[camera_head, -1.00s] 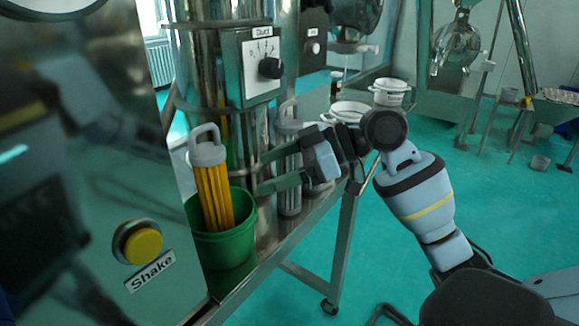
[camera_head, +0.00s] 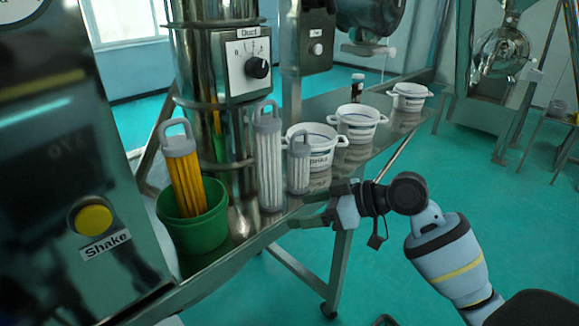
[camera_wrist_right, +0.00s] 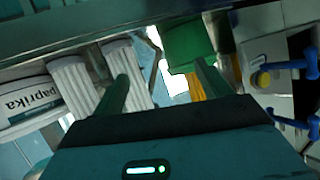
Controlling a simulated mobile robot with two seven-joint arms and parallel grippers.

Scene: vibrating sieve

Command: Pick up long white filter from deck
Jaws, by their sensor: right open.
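The long white filter (camera_head: 268,165) stands upright on the steel deck, with a grey cap and loop handle. It is right beside the shiny steel column. A shorter white filter (camera_head: 298,170) stands just to its right. My right gripper (camera_head: 303,210) is open and empty at the deck's front edge, low in front of the two filters and apart from them. In the right wrist view, the long filter (camera_wrist_right: 128,68) shows past the fingers, with the short filter (camera_wrist_right: 72,85) to its left. My left gripper is not in view.
A green bucket (camera_head: 195,232) holding a yellow filter (camera_head: 186,180) stands left of the column. White pots, one (camera_head: 318,150) close behind the short filter, and a small dark bottle (camera_head: 357,88) stand on the deck. A panel with a yellow Shake button (camera_head: 93,219) is at left.

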